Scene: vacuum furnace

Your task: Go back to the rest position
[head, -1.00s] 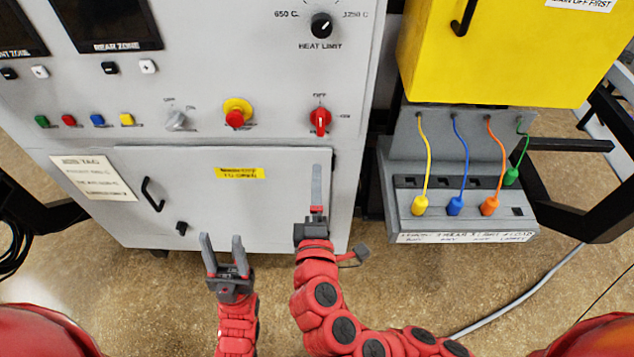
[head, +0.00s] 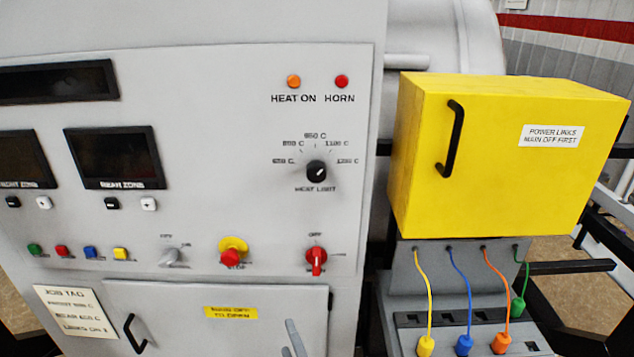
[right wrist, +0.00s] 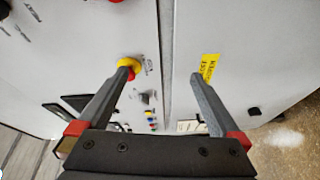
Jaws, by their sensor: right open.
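My right gripper (head: 293,340) shows only by its grey fingers at the bottom edge of the head view, in front of the lower door (head: 240,335) of the furnace cabinet. In the right wrist view the two fingers of the right gripper (right wrist: 163,75) stand wide apart with nothing between them, so it is open and empty. The grey cabinet front lies beyond the fingers, and I see no contact with it. My left gripper is outside the head view.
The control panel (head: 210,215) carries a red-and-yellow button (head: 231,252), a red switch (head: 316,258) and a heat limit knob (head: 316,171). A yellow box (head: 490,160) at the right hangs above a grey socket unit (head: 405,335) with coloured cables. A black door handle (head: 134,335) sticks out low left.

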